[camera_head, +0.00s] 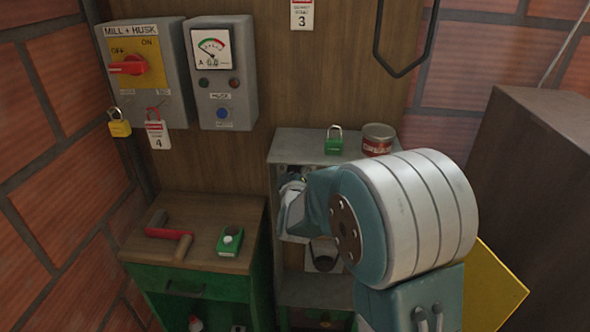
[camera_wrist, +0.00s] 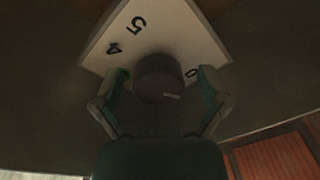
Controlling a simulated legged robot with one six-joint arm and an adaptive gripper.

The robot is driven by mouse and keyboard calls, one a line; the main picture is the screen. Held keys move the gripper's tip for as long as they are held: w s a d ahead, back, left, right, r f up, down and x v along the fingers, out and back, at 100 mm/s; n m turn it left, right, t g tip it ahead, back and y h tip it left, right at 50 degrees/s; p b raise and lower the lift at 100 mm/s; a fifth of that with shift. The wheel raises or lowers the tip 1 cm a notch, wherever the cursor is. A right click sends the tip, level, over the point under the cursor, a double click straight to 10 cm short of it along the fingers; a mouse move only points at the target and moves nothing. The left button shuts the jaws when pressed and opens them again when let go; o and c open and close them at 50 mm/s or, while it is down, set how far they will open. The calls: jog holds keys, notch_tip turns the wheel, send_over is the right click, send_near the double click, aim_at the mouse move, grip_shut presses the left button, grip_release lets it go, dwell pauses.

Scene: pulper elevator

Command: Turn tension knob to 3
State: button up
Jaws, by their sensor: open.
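The tension knob (camera_wrist: 158,78) is a dark round knob on a pale plate (camera_wrist: 190,30) in the wrist view. The plate carries the numbers 5, 4 and 0 around the knob, turned in the picture; other numbers are hidden or out of view. A small light mark shows on the knob near its lower right. My gripper (camera_wrist: 160,85) is open, with one finger on each side of the knob and visible gaps to it. In the head view the dark knob (camera_head: 323,252) shows below my wrist, inside the grey cabinet; my arm hides much of that area.
The grey cabinet (camera_head: 290,145) carries a green padlock (camera_head: 334,145) and a red tin (camera_head: 377,140) on top. A wooden-topped bench (camera_head: 195,205) at left holds red-handled tools (camera_head: 170,234) and a green box (camera_head: 230,240). A dark brown box (camera_head: 530,190) stands at right.

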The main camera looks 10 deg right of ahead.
jog(key=shift+c, duration=0.3)
jog(key=c, duration=1.1)
jog(key=shift+f+m, duration=0.1)
jog(key=shift+m, duration=0.2)
jog(key=m, duration=0.2)
jog(key=shift+m, duration=0.4)
jog(key=m, duration=0.4)
jog(key=shift+t, duration=0.3)
jog(key=m+h, duration=0.1)
jog(key=m, duration=0.5)
jog(key=shift+f+m, duration=0.15)
jog(key=shift+m, duration=0.25)
jog(key=m+h, duration=0.1)
jog(key=m, duration=0.5)
jog(key=shift+s+m, duration=0.1)
jog(key=shift+m, duration=0.3)
jog(key=m, duration=0.3)
jog(key=m+g+h, duration=0.1)
jog(key=m, duration=0.3)
jog(key=shift+f, duration=0.1)
jog(key=shift+m, duration=0.4)
